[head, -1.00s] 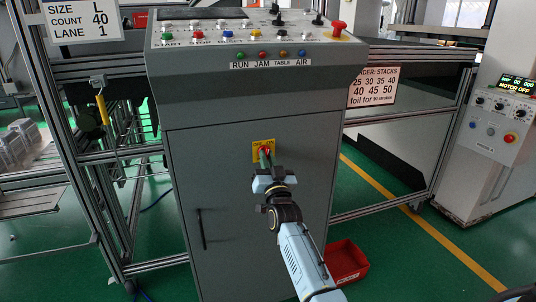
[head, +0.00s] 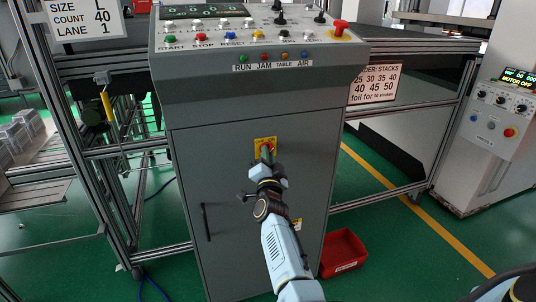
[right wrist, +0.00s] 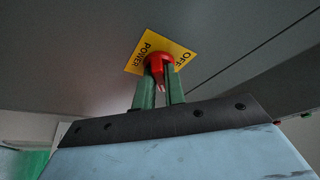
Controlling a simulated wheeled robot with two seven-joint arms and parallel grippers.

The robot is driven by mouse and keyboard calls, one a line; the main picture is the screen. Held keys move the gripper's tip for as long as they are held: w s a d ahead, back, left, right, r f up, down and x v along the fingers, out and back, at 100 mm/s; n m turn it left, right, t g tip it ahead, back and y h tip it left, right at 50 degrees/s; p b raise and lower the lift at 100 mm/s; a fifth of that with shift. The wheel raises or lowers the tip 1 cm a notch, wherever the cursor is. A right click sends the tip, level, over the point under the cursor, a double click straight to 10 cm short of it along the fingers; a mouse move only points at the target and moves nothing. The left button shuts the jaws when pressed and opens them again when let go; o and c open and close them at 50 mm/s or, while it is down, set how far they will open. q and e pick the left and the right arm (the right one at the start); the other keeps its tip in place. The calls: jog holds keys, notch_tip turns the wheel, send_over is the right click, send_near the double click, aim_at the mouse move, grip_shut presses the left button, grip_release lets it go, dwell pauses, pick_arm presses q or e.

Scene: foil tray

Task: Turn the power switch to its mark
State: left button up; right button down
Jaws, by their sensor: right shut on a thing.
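The power switch is a red knob (right wrist: 158,63) on a yellow plate (right wrist: 141,51) on the front of the grey cabinet. In the right wrist view the plate reads POWER and OFF. In the head view the yellow plate (head: 258,142) sits below the control panel, partly hidden by my right gripper (head: 266,157). My right gripper's two green fingers (right wrist: 160,90) are shut on the red knob, one on each side. The knob's exact angle against any mark is hard to tell. My left gripper is not in view.
The sloped control panel (head: 225,42) with buttons, joysticks and a red stop knob (head: 341,27) overhangs above the switch. A black door handle (head: 205,222) is at lower left on the cabinet. A red bin (head: 343,254) stands on the floor at right.

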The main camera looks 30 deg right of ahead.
dwell(0.3)
jog(key=c, duration=1.5)
grip_release()
jog(key=shift+o, duration=0.2)
